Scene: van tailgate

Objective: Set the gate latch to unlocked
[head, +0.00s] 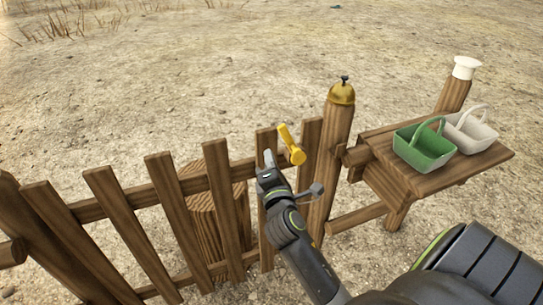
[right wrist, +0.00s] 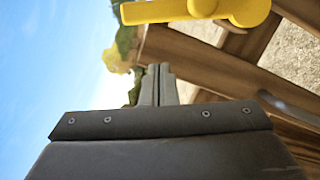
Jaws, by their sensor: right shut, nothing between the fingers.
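The yellow gate latch (head: 291,146) is on the upper part of the wooden gate (head: 107,190), close to the post with the bell. Its lever stands nearly upright, leaning a little left from the round hub at its lower end. My right gripper (head: 269,158) is shut and empty, just left of the latch, with a small gap seeming to lie between them. In the right wrist view the latch (right wrist: 200,10) crosses the top edge, partly cut off, beyond the fingertips (right wrist: 158,72). My left gripper is not in view.
A wooden post (head: 334,125) with a brass bell (head: 341,93) stands right of the latch. A grey knob (head: 317,189) is close to my right arm. A wooden shelf (head: 485,161) holds green (head: 424,147) and white (head: 470,131) baskets. A stump (head: 203,205) stands behind the gate.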

